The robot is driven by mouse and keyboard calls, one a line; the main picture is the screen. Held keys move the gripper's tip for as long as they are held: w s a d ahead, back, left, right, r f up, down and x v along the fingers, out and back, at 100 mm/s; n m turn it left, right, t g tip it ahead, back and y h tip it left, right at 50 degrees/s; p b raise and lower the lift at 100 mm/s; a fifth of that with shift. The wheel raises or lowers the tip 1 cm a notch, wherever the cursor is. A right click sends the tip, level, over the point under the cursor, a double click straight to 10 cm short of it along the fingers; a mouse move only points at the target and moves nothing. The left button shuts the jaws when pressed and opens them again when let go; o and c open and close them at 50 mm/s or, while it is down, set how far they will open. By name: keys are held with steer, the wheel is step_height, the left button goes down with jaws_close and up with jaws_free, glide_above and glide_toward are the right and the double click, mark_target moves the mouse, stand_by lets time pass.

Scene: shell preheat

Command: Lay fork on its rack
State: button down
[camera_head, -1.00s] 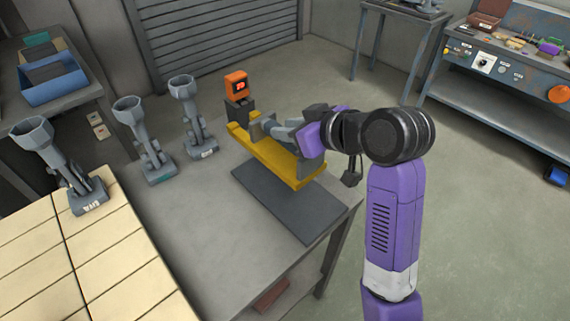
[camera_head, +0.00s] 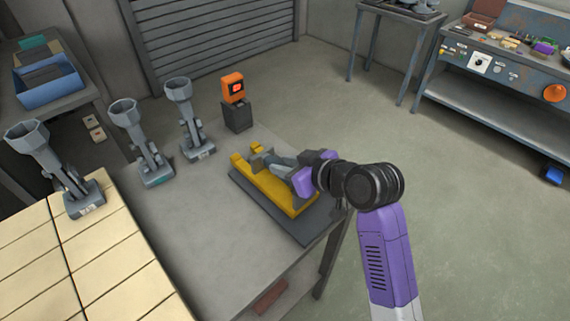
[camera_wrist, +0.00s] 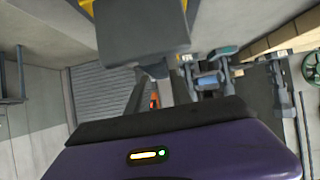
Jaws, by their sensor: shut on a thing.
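The fork (camera_head: 277,193) is a long yellow piece with raised ends and grey parts along its middle. It lies lengthwise over a flat dark grey slab (camera_head: 237,178), which looks like its rack. The fork is on the slab or just above it; I cannot tell which. My gripper (camera_head: 301,178), with purple sides, is shut on the fork near its right end and hides part of it. In the wrist view, a grey block (camera_wrist: 143,30) fills the top middle, with bits of yellow beside it. The fingertips are not clear there.
Several grey funnel-topped stands, such as this one (camera_head: 184,118), stand to the left. An orange-topped device (camera_head: 234,91) on a dark block stands behind the fork. The grey table (camera_head: 195,215) is clear in front; cream tiles (camera_head: 110,265) lie at the left.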

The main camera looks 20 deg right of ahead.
steer(key=c, duration=1.1)
jaws_free()
steer(key=shift+f, duration=0.1)
steer(key=shift+s+r, duration=0.1)
steer(key=shift+r, duration=0.1)
steer(key=v, duration=1.1)
steer(key=shift+s+r, duration=0.2)
steer(key=shift+s, duration=0.1)
steer(key=shift+d, duration=0.1)
